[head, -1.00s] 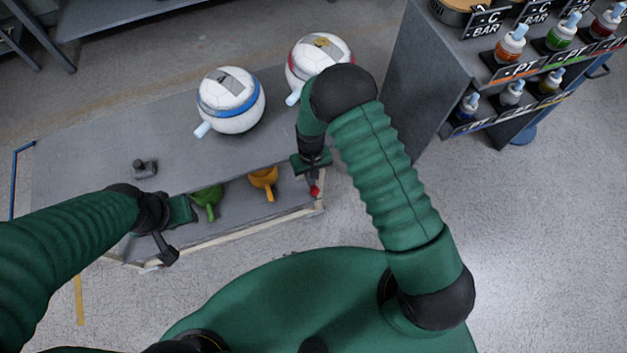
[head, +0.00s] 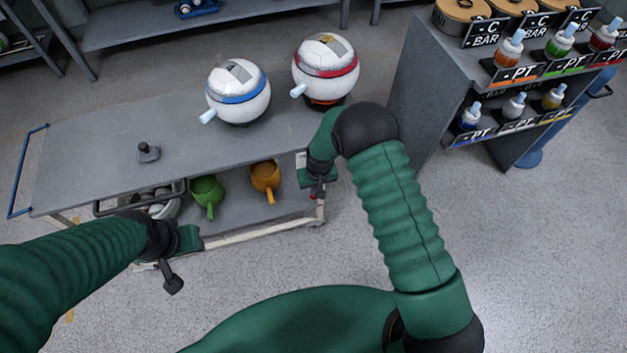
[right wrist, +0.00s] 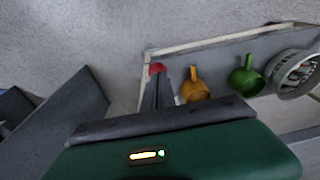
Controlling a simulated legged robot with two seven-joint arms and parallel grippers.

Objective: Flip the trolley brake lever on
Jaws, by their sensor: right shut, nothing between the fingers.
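The grey trolley (head: 95,135) stands in front of me. Its red brake lever tip (right wrist: 157,69) shows in the right wrist view, at the trolley's lower corner, right at the ends of my right gripper's fingers (right wrist: 160,82). I cannot tell whether they touch. In the head view my right gripper (head: 318,188) is at the trolley's near right corner, shut with nothing held, and it mostly hides the lever. Whether the lever is on or off is not clear. My left gripper (head: 172,278) hangs before the trolley's near left side; its jaws are not clear.
Two white spherical machines, one blue-banded (head: 238,92) and one red-banded (head: 325,70), stand on the trolley top. Green (head: 207,192) and orange (head: 265,178) cups sit on the lower shelf. A bottle rack (head: 440,80) stands close right. The floor at front right is clear.

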